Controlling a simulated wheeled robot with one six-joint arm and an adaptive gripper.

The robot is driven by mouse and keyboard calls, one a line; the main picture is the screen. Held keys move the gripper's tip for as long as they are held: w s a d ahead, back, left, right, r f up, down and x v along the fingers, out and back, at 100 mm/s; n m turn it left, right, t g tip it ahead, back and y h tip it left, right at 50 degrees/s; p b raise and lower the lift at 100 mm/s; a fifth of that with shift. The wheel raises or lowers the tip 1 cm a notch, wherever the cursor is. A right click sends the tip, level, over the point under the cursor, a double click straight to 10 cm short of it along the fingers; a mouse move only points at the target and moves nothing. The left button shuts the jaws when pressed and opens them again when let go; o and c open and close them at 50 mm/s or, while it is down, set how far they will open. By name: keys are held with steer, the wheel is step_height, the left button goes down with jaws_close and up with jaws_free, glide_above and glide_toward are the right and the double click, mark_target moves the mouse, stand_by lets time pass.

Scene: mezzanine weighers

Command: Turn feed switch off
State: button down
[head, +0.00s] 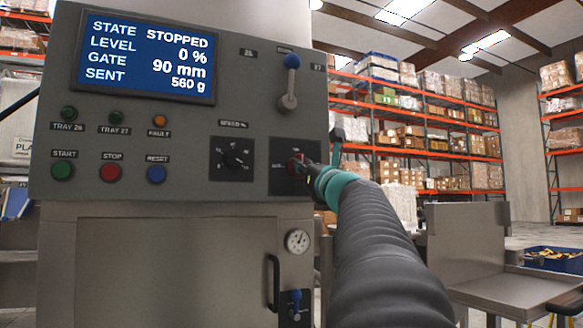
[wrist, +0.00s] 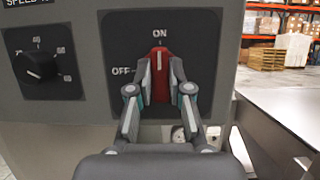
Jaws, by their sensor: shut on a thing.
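The feed switch is a red rotary handle (wrist: 159,72) on a black plate (wrist: 200,50) marked ON at the top and OFF at the left. Its white line points up at ON. In the head view the red switch (head: 294,164) is partly hidden by my gripper (head: 306,170). In the wrist view my gripper (wrist: 160,84) has one finger on each side of the red handle and is shut on it. The display (head: 146,56) reads STOPPED, level 0 %, gate 90 mm, sent 560 g.
A black speed knob (head: 235,158) sits left of the switch. A blue-tipped lever (head: 289,80) is above it. Green START (head: 62,171), red STOP (head: 110,172) and blue RESET (head: 156,174) buttons are at the left. A steel table (head: 510,290) stands at the right.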

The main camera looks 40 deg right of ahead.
steer(key=shift+n, duration=0.3)
steer(key=n+g+y, duration=0.1)
steer(key=n+y, duration=0.1)
steer(key=n, duration=0.5)
steer(key=n+g+y+p, duration=0.1)
steer(key=n+y, duration=0.2)
steer(key=n, duration=0.4)
steer(key=n+g+y, duration=0.2)
steer(key=n, duration=0.5)
steer(key=shift+d+r+y, duration=0.1)
steer(key=shift+y, duration=0.3)
steer(key=shift+n, duration=0.4)
steer(key=c, duration=1.1)
jaws_free()
